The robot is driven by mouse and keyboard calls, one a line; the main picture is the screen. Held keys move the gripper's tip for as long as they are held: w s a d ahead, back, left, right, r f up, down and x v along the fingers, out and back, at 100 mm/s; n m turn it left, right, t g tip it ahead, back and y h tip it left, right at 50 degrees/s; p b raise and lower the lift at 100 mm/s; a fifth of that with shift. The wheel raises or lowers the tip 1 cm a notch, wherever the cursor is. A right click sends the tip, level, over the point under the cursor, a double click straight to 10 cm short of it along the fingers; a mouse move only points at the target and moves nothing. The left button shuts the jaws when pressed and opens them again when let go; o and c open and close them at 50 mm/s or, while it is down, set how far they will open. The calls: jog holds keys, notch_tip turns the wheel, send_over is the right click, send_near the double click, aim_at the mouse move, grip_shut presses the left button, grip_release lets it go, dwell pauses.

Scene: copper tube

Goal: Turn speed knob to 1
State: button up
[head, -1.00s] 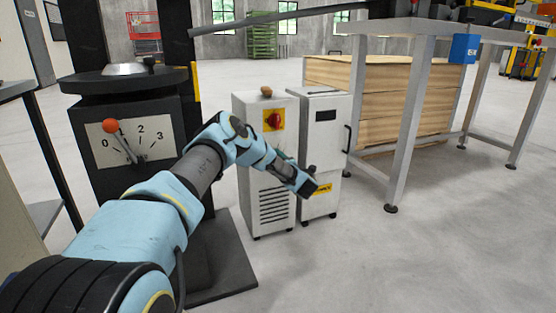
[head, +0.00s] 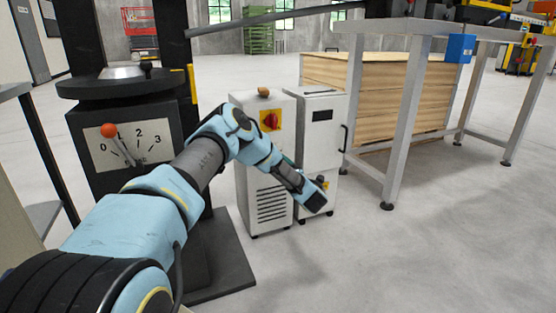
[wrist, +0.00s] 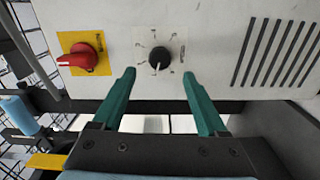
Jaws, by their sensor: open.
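The speed knob (wrist: 160,57) is a round black dial on a pale square scale plate on the white cabinet's front, in the wrist view. Its light pointer mark faces down in that picture; the scale digits are too small to read. My gripper (wrist: 159,73) is open, its two teal fingers apart. In the wrist view the fingertips lie lower left and lower right of the knob, with the knob between their lines. I see no contact. In the head view my arm hides the knob and most of the fingers.
A red rotary switch (wrist: 80,57) on a yellow plate sits left of the knob in the wrist view. Vent slots (wrist: 276,54) lie to the right. A second white cabinet (head: 321,125) stands beside the first. A steel table (head: 400,120) is farther right.

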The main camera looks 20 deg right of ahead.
jog(key=shift+s+d, duration=0.2)
jog(key=shift+s, duration=1.35)
notch_tip(320, 180, up, 6)
jog(key=w+d+m+g+h, duration=0.1)
jog(key=w+m+g+h, duration=0.1)
jog(key=m+h, duration=0.45)
jog(key=s+a+r+m+g+h, duration=0.1)
jog(key=s+a+r+m+g, duration=0.25)
jog(key=m, duration=0.35)
jog(key=s+a+r+m+g+y, duration=0.25)
jog(key=s+a+g, duration=0.25)
jog(key=s+a, duration=1.05)
jog(key=s+a+r+m+g+y, duration=0.2)
jog(key=s+a+m+g+y, duration=0.3)
jog(key=s+a, duration=1.05)
notch_tip(320, 180, up, 36)
jog(key=n+h+p, duration=0.1)
jog(key=h+p, duration=0.1)
jog(key=p, duration=3.4)
jog(key=shift+w+a+g, duration=0.2)
jog(key=shift+w+g, duration=0.05)
jog(key=shift+g, duration=0.1)
